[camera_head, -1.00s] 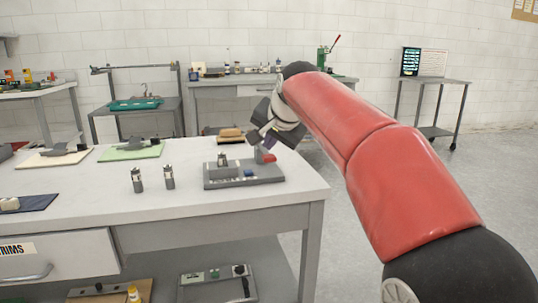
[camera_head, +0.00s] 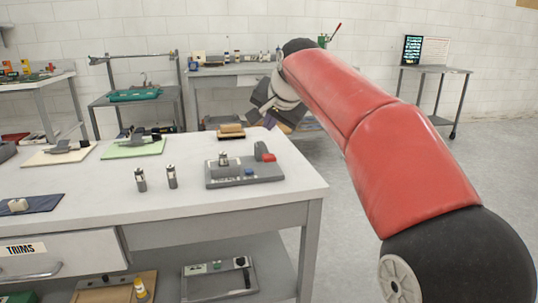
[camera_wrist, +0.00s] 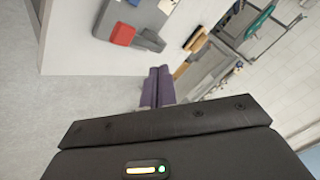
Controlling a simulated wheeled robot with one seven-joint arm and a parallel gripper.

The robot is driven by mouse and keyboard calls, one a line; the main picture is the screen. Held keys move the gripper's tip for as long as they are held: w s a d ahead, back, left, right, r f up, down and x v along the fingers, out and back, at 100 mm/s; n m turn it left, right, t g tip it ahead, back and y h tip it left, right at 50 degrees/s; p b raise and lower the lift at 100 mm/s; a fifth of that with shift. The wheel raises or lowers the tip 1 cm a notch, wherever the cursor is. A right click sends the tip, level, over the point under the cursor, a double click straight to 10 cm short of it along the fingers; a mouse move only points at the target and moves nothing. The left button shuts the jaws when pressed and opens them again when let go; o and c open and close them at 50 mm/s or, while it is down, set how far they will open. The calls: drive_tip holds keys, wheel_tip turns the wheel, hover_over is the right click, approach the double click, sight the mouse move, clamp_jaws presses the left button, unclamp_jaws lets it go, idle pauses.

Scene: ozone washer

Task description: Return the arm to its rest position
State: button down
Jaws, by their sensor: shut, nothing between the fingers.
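My gripper (camera_head: 270,119) hangs at the end of my red arm, beyond the grey device's right end and near the table's far right corner. In the wrist view its two purple fingers (camera_wrist: 158,86) are shut together with nothing between them.
Two small metal cylinders (camera_head: 140,180) (camera_head: 172,177) stand left of the device. A wooden-topped brush or block (camera_head: 231,130) lies behind it. A back bench (camera_head: 235,70) and a cart (camera_head: 436,71) stand farther off. Floor right of the table is open.

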drive_tip(key=s+d+f+n+g+h, duration=0.1)
drive_tip(key=s+d+f, duration=0.5)
drive_tip(key=s, duration=0.5)
drive_tip(key=s+d+f+n+g+h, duration=0.1)
drive_tip(key=s+d+f+n, duration=0.1)
drive_tip(key=s+d+f, duration=0.4)
drive_tip(key=s+d+f+n+g+h, duration=0.1)
drive_tip(key=s+d+f, duration=0.4)
drive_tip(key=s+f, duration=0.6)
drive_tip(key=s, duration=0.6)
drive_tip(key=shift+d+f+n, duration=0.2)
drive_tip(key=shift+d+n, duration=0.1)
drive_tip(key=shift+d, duration=0.1)
